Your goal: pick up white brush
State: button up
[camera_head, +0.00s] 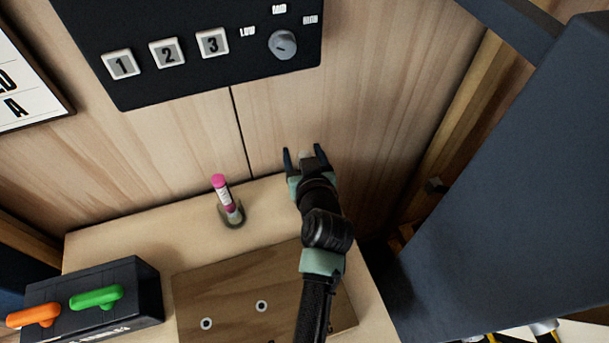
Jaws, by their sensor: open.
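My gripper (303,152) is open, with its two dark fingers pointing toward the wooden back wall above the table's right rear part. A small pale, whitish patch (305,156) shows between the fingers; I cannot tell whether it is the white brush or part of my gripper. My arm and gripper hide what lies beneath them. No other thing in view is clearly a white brush. A pink and white marker-like stick (225,194) stands slightly tilted in a small round holder (234,218), to the left of my gripper and apart from it.
The pale table (120,235) carries a brown wooden board (225,285) with round holes and a black box (147,290) with an orange handle (33,315) and a green handle (96,297). A black control panel (200,80) hangs on the wall. A large dark blue panel (500,190) fills the right.

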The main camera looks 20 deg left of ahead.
jog(key=shift+w+a+f, duration=0.2)
jog(key=shift+w+f, duration=0.05)
jog(key=shift+w, duration=0.25)
grip_shut()
